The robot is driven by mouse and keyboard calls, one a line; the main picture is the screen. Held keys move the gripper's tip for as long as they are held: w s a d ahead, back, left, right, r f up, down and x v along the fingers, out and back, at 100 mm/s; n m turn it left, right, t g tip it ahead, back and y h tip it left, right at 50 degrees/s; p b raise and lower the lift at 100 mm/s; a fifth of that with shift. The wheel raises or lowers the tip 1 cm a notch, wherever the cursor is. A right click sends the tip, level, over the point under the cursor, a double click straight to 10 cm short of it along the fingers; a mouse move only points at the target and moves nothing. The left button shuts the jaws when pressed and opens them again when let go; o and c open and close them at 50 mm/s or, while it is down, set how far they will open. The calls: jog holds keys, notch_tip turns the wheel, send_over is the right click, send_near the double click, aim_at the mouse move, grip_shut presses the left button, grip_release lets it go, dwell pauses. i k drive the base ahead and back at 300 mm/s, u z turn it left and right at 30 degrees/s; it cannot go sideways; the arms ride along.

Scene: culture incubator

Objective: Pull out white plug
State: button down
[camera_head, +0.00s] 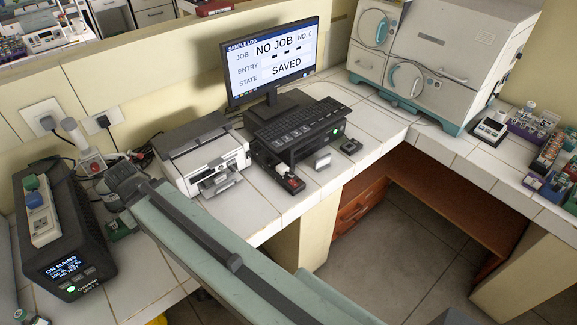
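No plug can be picked out for certain as the white plug. A white upright piece (72,130) stands near the wall at the left, by a white socket block with a red part (92,164). A small white piece (281,169) sits in a black box in front of the keyboard. A white power strip (44,228) on the black power unit (72,250) holds a green plug (31,183) and a blue plug (35,200). My arm reaches across the bench from the lower right. Its dark end (122,182) is near the cables; my fingers cannot be made out.
Two wall outlets (103,119) hold dark plugs with cables. A white printer (202,155), a monitor (271,60) and a keyboard (297,119) stand on the tiled bench. An incubator (425,55) and sample racks (553,150) are at the right. Bare tiles show before the printer.

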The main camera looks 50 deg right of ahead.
aim_at(282, 168)
jog(key=z, duration=1.15)
jog(key=k, duration=0.8)
jog(key=z, duration=0.2)
jog(key=i, duration=1)
jog(key=k, duration=0.6)
jog(key=z, duration=0.05)
